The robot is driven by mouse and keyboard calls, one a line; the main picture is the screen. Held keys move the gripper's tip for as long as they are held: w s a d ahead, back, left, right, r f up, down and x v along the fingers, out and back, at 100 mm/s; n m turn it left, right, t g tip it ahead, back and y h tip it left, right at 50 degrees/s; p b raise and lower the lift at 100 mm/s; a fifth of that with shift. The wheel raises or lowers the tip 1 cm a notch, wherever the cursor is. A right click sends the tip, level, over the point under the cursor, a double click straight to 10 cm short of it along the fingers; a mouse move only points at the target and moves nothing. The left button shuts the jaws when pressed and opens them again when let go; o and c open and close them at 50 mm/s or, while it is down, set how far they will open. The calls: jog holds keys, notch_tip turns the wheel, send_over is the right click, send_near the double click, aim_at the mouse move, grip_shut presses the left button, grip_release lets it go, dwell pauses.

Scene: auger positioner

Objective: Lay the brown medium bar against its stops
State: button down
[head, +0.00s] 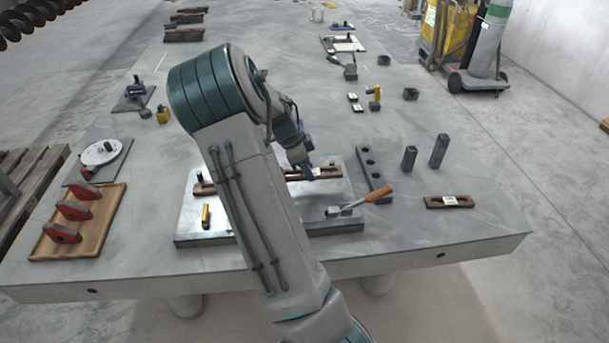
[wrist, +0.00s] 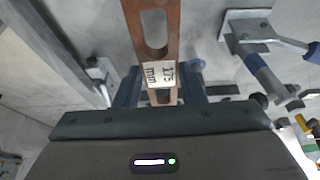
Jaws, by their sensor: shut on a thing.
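A brown slotted bar (wrist: 174,30) with a white label reading 175 mm is between the blue fingers of my gripper (wrist: 160,92) in the wrist view. My gripper is shut on it near the label. In the head view my gripper (head: 306,172) is over the grey fixture plate (head: 270,232), and the bar's brown end (head: 330,172) shows beside it. A further brown piece (head: 204,188) shows left of my arm; I cannot tell whether it belongs to the same bar. My arm hides the middle of the plate. I cannot make out contact with the stops.
A toggle clamp with an orange handle (head: 372,195) stands at the plate's right front. A yellow-handled clamp (head: 206,215) is at its left. Another brown labelled bar (head: 449,202) lies at the right. A dark holed block (head: 373,175) and two upright dark blocks (head: 438,151) stand nearby.

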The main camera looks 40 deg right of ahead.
aim_at(301, 172)
jog(key=shift+w+d+f, duration=0.15)
jog(key=shift+w+f, duration=0.4)
jog(key=shift+w, duration=0.35)
jog(key=shift+f+p, duration=0.3)
jog(key=shift+f, duration=1.6)
jog(key=shift+f, duration=0.1)
jog(key=c, duration=0.9)
grip_release()
jog(key=shift+f, duration=0.1)
